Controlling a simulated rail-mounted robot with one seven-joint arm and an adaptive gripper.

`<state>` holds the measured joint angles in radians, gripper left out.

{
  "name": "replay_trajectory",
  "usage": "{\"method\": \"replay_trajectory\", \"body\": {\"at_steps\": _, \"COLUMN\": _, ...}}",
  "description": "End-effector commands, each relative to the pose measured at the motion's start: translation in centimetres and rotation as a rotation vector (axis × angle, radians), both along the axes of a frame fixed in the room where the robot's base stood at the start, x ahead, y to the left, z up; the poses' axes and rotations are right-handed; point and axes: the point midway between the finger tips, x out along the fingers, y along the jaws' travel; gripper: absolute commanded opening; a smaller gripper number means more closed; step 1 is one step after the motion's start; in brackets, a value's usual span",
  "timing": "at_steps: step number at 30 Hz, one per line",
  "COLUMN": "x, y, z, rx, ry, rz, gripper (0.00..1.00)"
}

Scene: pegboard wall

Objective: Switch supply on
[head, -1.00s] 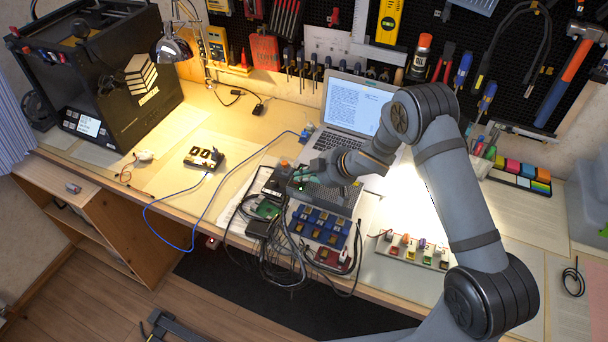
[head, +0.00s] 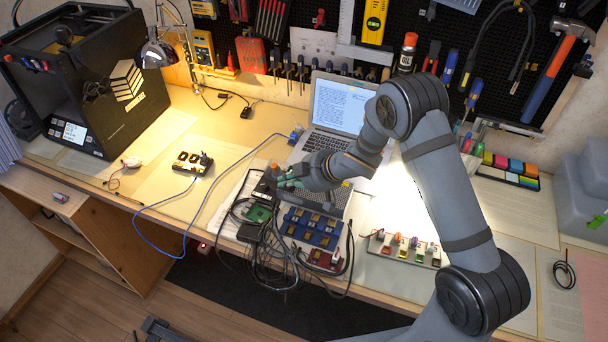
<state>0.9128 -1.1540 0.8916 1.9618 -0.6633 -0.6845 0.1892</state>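A grey vented box (head: 330,202), which looks like the supply, lies on the bench in front of the laptop. Its left end is partly covered by my gripper (head: 285,182). My gripper hangs over that end, with teal-green fingertips close to the box. I cannot tell whether they touch it. The fingers are too small and overlapped to show whether they are open or shut. I make out no held object. No power switch can be made out.
A blue-topped module block (head: 313,228) stands in front. The laptop (head: 340,108) is behind.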

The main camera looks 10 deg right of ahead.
Motion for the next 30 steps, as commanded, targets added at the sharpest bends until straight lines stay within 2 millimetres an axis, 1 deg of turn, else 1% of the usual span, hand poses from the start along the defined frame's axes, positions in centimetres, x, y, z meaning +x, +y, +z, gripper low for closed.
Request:
{"method": "replay_trajectory", "body": {"at_steps": 1, "x": -0.3, "y": 0.2, "z": 1.7, "rx": 0.002, "ry": -0.006, "rz": 0.001, "gripper": 0.00}}
{"method": "replay_trajectory", "body": {"at_steps": 2, "x": -0.7, "y": -0.5, "z": 1.6, "rx": 0.002, "ry": -0.007, "rz": -0.004, "gripper": 0.00}}
{"method": "replay_trajectory", "body": {"at_steps": 6, "x": -2.7, "y": -2.0, "z": 3.7, "rx": 0.004, "ry": -0.010, "rz": -0.006, "gripper": 0.00}}
{"method": "replay_trajectory", "body": {"at_steps": 9, "x": -3.9, "y": -2.9, "z": 5.1, "rx": 0.004, "ry": -0.011, "rz": -0.006, "gripper": 0.00}}
{"method": "replay_trajectory", "body": {"at_steps": 13, "x": -5.1, "y": -3.9, "z": 6.4, "rx": 0.005, "ry": -0.011, "rz": -0.007, "gripper": 0.00}}
{"method": "replay_trajectory", "body": {"at_steps": 19, "x": -6.1, "y": -4.5, "z": 7.4, "rx": 0.004, "ry": -0.011, "rz": -0.006, "gripper": 0.00}}
{"method": "replay_trajectory", "body": {"at_steps": 30, "x": -6.1, "y": -4.7, "z": 7.3, "rx": 0.004, "ry": -0.010, "rz": -0.007, "gripper": 0.00}}
